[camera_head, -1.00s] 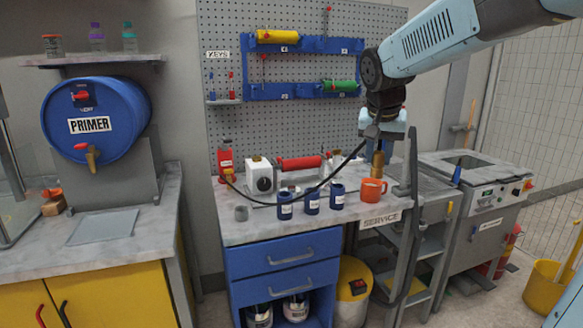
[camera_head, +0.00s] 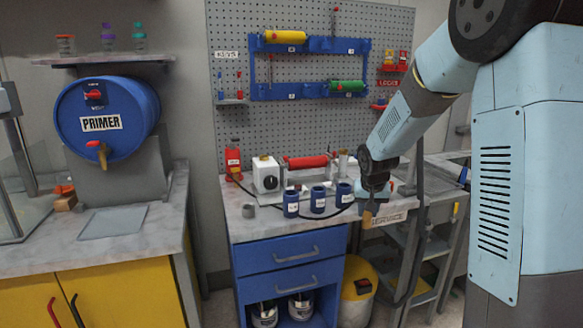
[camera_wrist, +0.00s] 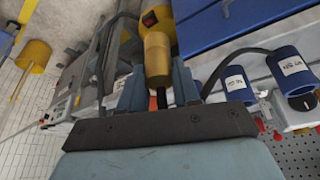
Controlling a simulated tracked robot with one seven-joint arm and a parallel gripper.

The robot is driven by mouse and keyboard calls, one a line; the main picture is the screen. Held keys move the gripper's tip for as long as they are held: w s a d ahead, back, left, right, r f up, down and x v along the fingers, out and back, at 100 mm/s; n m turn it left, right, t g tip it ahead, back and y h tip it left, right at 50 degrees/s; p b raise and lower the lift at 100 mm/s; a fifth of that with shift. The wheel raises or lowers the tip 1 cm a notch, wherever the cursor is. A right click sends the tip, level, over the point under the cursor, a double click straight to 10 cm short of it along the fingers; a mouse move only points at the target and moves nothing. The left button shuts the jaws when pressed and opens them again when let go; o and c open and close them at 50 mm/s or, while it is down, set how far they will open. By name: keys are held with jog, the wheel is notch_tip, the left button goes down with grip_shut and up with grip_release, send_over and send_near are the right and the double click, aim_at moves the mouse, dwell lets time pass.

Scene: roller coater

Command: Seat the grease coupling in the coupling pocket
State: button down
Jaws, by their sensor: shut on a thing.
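The grease coupling is a brass-coloured cylinder (camera_wrist: 157,58) with a dark narrow end, in the wrist view. My gripper (camera_wrist: 158,88) is shut on it, a finger on each side. In the head view my gripper (camera_head: 373,196) points down at the bench's front right corner, beside the SERVICE label, with the coupling (camera_head: 367,217) below it. A black hose (camera_head: 335,213) runs from the red bottle across the bench towards the gripper. I cannot make out the coupling pocket for certain; a small grey cup-like piece (camera_head: 248,211) stands at the bench's front left.
Three blue labelled cups (camera_head: 318,200) stand near the bench's front edge, left of my gripper. An orange mug (camera_head: 393,185) is mostly hidden behind the gripper. A white box with a black knob (camera_head: 265,175) and a red cylinder (camera_head: 306,162) stand behind. A yellow drum (camera_head: 357,300) is below.

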notch_tip(320, 180, down, 26)
jog(key=s+n, duration=0.1)
jog(key=shift+d+f+y, duration=0.25)
jog(key=shift+d+y, duration=0.15)
jog(key=shift+d, duration=0.05)
